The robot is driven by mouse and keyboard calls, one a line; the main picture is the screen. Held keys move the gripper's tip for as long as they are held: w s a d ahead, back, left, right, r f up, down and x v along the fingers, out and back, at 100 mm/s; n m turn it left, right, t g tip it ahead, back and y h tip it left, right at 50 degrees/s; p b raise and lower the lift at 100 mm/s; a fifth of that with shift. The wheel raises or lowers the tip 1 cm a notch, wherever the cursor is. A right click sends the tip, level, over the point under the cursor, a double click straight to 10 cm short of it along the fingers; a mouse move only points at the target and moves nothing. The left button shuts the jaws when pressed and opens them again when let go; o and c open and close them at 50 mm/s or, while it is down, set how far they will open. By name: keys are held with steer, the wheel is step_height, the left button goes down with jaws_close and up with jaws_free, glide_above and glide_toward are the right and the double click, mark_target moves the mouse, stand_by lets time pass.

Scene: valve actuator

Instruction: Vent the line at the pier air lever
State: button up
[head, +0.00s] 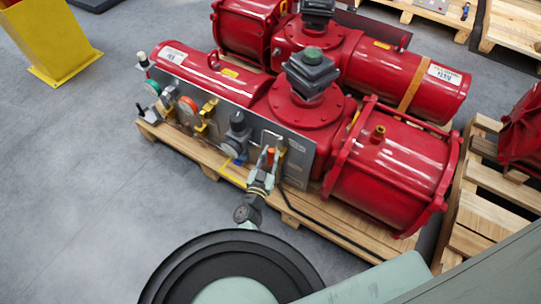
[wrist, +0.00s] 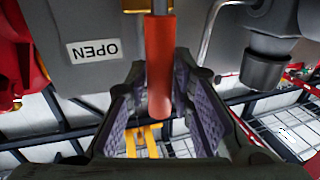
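The air lever has an orange-red handle (wrist: 160,70) that hangs in the middle of the wrist view. It also shows as a small orange spot on the front panel in the head view (head: 270,155). My gripper (wrist: 165,110) is open, with one finger pad on each side of the handle. Gaps show between the handle and both pads. In the head view my gripper (head: 263,176) is at the panel's lower right, partly overlapping the lever's fittings.
The red valve actuator (head: 390,165) sits on a wooden pallet (head: 350,225). Gauges, a brass valve (head: 207,115) and a dark regulator (head: 237,135) stand out from the panel left of my gripper. A yellow post (head: 50,40) stands far left; the left floor is clear.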

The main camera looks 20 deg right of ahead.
jaws_close()
steer(key=shift+s, duration=0.1)
stand_by(0.5)
